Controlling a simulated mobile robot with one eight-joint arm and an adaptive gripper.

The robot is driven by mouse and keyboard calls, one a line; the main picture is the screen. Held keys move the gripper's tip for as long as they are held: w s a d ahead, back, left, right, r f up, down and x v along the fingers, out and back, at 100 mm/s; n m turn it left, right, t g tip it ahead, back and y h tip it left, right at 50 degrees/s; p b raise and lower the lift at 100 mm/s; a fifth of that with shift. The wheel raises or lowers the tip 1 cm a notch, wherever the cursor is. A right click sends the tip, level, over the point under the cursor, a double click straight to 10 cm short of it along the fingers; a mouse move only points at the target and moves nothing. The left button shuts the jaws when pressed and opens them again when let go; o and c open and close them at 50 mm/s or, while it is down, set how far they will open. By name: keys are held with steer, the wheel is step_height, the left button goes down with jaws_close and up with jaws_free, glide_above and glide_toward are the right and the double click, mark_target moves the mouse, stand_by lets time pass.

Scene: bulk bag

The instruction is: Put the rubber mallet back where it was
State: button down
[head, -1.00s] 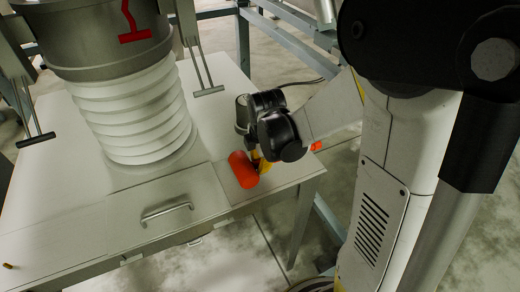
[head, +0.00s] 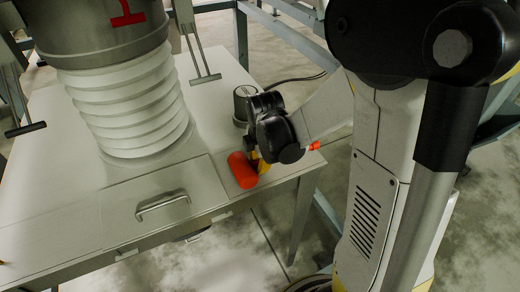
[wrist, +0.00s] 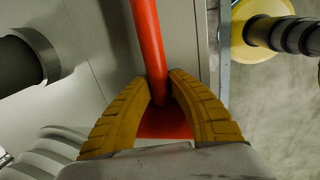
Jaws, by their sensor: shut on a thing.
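The rubber mallet has a thick orange-red head (head: 242,170) and a thin red handle. In the head view it is at the front right part of the table. The handle's end (head: 315,146) shows right of my wrist. My gripper (head: 258,164) has its yellow fingers closed on the mallet close behind its head. In the wrist view the fingers (wrist: 162,88) clasp the red handle (wrist: 148,35) from both sides, with part of the head (wrist: 165,124) below. I cannot tell whether the mallet touches the table top.
The pale table (head: 213,130) has a panel with a bar handle (head: 163,202) at its front. A white ribbed spout (head: 130,105) under a grey collar stands left of the mallet. A dark-topped grey cylinder (head: 240,110) and a cable are behind my gripper. Steel frames stand behind.

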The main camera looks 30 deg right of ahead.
steer(key=shift+f, duration=0.2)
steer(key=shift+w+f, duration=0.25)
steer(key=shift+b, duration=0.35)
steer(key=shift+s+f, duration=0.1)
steer(key=shift+f, duration=0.1)
steer(key=c, duration=1.2)
jaws_free()
steer(key=shift+r, duration=0.1)
steer(key=r, duration=0.4)
steer(key=s+r, duration=0.1)
steer(key=r, duration=0.2)
steer(key=s+r, duration=0.1)
steer(key=r, duration=0.3)
steer(key=shift+s+a+r, duration=0.25)
steer(key=shift+r, duration=0.05)
